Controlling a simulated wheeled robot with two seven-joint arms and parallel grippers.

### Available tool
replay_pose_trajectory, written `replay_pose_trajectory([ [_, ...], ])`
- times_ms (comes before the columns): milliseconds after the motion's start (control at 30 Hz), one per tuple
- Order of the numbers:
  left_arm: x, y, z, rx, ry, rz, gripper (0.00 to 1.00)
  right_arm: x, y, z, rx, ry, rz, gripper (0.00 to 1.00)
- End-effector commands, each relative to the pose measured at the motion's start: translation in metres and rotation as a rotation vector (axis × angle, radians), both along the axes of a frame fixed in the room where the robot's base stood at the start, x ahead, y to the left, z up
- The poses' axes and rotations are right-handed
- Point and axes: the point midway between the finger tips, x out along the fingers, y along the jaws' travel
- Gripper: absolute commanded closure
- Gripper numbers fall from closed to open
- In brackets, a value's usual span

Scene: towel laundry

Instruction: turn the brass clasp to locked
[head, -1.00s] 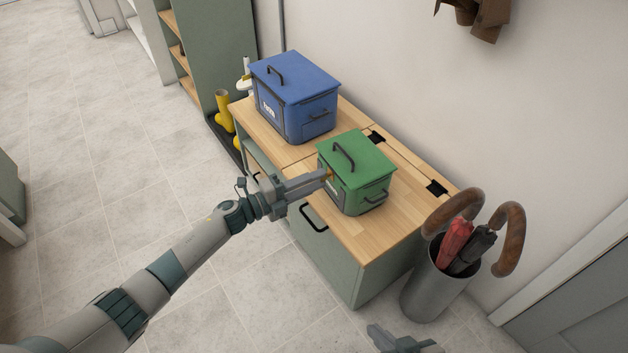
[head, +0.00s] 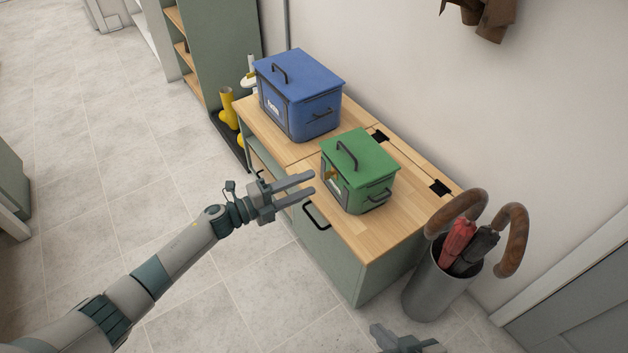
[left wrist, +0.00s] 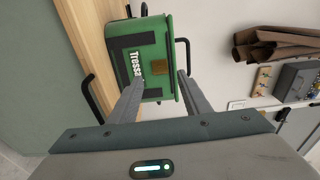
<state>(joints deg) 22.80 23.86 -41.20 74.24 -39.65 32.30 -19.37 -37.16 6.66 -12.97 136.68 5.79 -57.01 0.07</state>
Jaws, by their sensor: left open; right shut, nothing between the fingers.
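The brass clasp (head: 332,174) is on the front of the green lidded box (head: 360,157), and it also shows in the left wrist view (left wrist: 159,66) as a small brass plate near the lid edge. Whether it stands locked or unlocked I cannot tell. The box lid is down. My left gripper (head: 312,184) is open and empty, its fingers pointing at the box front, just short of the clasp. In the left wrist view its fingertips (left wrist: 160,80) flank the clasp in the picture. My right gripper (head: 378,331) is shut and empty at the bottom edge, mostly out of view.
The green box stands on a wooden-topped cabinet (head: 340,225) with a blue lidded box (head: 300,90) behind it. A metal umbrella stand (head: 434,285) with several umbrellas stands at the cabinet's right. Yellow boots (head: 228,108) are at the back left. The floor at left is clear.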

Motion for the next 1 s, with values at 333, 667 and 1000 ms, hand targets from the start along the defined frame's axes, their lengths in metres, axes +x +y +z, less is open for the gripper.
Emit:
replay_pose_trajectory([
  [333,-0.038,0.062,-0.001,0.003,0.002,-0.001,0.56,-0.002,-0.003,-0.002,-0.012,0.018,0.000,1.00],
  [667,-0.063,0.104,-0.001,0.000,0.001,-0.001,0.56,-0.001,-0.003,-0.002,-0.010,0.015,-0.001,1.00],
  [1000,-0.068,0.112,0.000,-0.001,0.001,-0.002,0.56,-0.001,-0.002,-0.002,-0.007,0.013,-0.001,1.00],
])
